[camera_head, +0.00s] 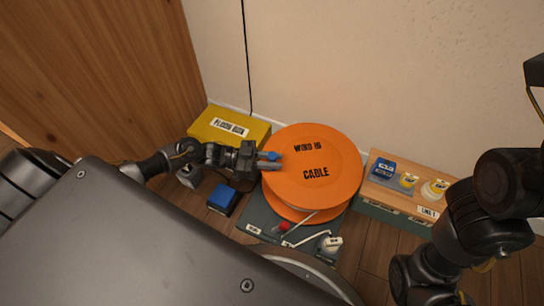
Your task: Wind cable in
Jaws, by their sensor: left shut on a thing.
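A large orange cable reel (318,195) labelled "WIND IN CABLE" stands on a dark base plate (262,212) in the middle of the view. My left gripper (271,161) reaches in from the left to the reel's upper left edge. It is shut on a small blue piece (270,155) at the reel's face, perhaps a handle; its shape is mostly hidden by the fingers. My right arm is at the right side, but its gripper is not in view.
A yellow box (205,127) labelled "FLOOR BOX" stands behind my left arm, and a blue block (223,198) sits left of the reel. A white-handled crank (331,243) and a red knob (284,226) lie before the reel. A wooden-topped box (395,200) stands at right, near the wall.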

